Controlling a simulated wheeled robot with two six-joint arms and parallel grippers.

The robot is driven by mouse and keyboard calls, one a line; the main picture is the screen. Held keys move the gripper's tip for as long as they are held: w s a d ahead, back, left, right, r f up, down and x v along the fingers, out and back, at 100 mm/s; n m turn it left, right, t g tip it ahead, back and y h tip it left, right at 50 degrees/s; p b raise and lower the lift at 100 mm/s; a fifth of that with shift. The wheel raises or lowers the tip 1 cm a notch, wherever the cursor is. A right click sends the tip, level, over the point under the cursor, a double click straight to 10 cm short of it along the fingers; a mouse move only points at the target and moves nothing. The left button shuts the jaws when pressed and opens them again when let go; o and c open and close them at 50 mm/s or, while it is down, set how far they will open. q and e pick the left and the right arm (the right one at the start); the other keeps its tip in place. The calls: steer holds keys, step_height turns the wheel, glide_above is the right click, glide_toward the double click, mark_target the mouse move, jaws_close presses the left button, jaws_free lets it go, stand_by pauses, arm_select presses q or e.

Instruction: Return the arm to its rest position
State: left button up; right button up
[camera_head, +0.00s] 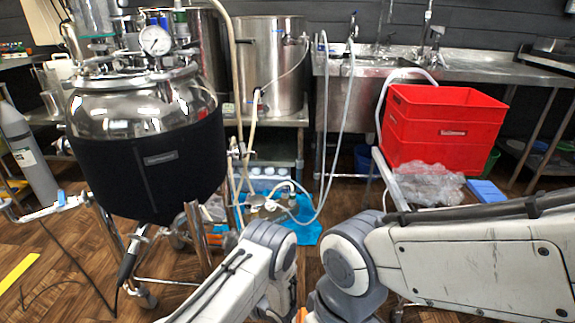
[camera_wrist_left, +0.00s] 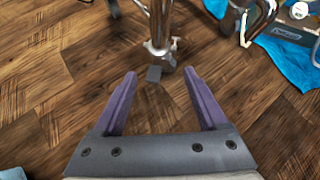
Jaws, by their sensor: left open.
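My left arm (camera_head: 235,275) comes up from the bottom middle in the head view, and its gripper is out of sight there. My right arm (camera_head: 470,262) reaches in from the right, with its gripper also out of sight. In the left wrist view my left gripper (camera_wrist_left: 160,88) is open, its two purple fingers apart with nothing between them. Wooden floor shows below the fingers. A metal leg with a dark foot (camera_wrist_left: 154,73) stands just beyond the fingertips, and I cannot tell how far off it is.
A steel tank with a black jacket (camera_head: 150,160) stands at left on legs. A red crate (camera_head: 440,130) and a clear plastic bag (camera_head: 430,184) sit at right. A steel sink (camera_head: 375,68) and a large pot (camera_head: 272,65) are behind. A blue sheet (camera_head: 308,225) and hoses lie in the middle.

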arm_select(q)
steer(key=s+d+r+n+g, duration=0.1)
steer(key=s+d+r+n, duration=0.15)
steer(key=r, duration=0.65)
steer(key=s+d+r+n+g+h, duration=0.15)
steer(key=s+r+n, duration=0.25)
steer(key=r, duration=0.5)
steer(key=s+d+r+n+g+y, duration=0.1)
steer(key=s+r+n+g, duration=0.2)
steer(key=r, duration=0.6)
steer(key=s+d+r+n+h, duration=0.35)
steer(key=s+r, duration=0.25)
steer(key=s, duration=0.5)
steer(key=s+d+r+n+h, duration=0.35)
steer(key=s+r+h, duration=0.2)
steer(key=s, duration=0.55)
step_height(320, 180, up, 35)
steer(key=a+p, duration=0.1)
steer(key=p, duration=3.4)
steer(key=shift+n+g, duration=0.35)
steer(key=shift+g, duration=0.1)
steer(key=shift+w+y, duration=0.1)
steer(key=shift+y, duration=0.15)
